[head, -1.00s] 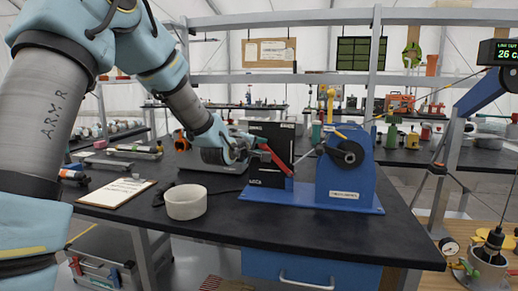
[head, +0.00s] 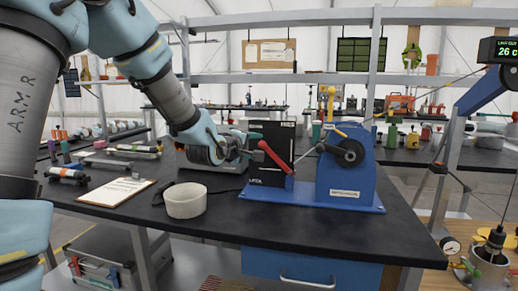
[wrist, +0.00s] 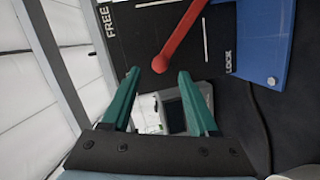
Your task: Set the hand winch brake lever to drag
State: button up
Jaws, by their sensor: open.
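The hand winch has a blue housing (head: 342,180) with a black crank wheel, beside an upright black plate (head: 268,179). The red brake lever (head: 275,157) slants across the plate, its free end up and to the left. In the wrist view the lever (wrist: 184,36) ends in a round tip between the FREE and LOCK markings; no drag label is readable. My gripper (head: 250,141) is at the plate's left side. In the wrist view my gripper (wrist: 158,82) has its green fingers open, with the lever tip just beyond and between the fingertips. I cannot tell whether they touch.
A white round container (head: 185,202) and a clipboard (head: 116,192) lie on the dark bench (head: 225,228) left of the winch. A grey device (head: 200,173) stands behind, under my gripper. The bench front is clear. A blue crane arm (head: 478,100) stands at the right.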

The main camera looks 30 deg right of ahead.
jog(key=v, duration=0.6)
jog(key=shift+s, duration=0.1)
jog(key=w+a+f+m+g+y+p, duration=0.1)
jog(key=a+f+y, duration=0.3)
jog(key=a, duration=0.6)
jog(key=w+a+f+m+y+p, duration=0.1)
jog(key=a+f+y, duration=0.4)
jog(key=a, duration=0.6)
jog(key=s+a+f+m+g+y+p, duration=0.1)
jog(key=s+a+f+g+y, duration=0.1)
jog(key=s+a, duration=0.4)
jog(key=s+a+f+m+g+y+p, duration=0.1)
jog(key=s+a+g, duration=0.3)
jog(key=a, duration=0.7)
jog(key=s+f+m, duration=0.1)
jog(key=s, duration=0.1)
jog(key=shift+s+a+f+y, duration=0.15)
jog(key=shift+s+a+y, duration=0.05)
jog(key=shift+s+y, duration=0.2)
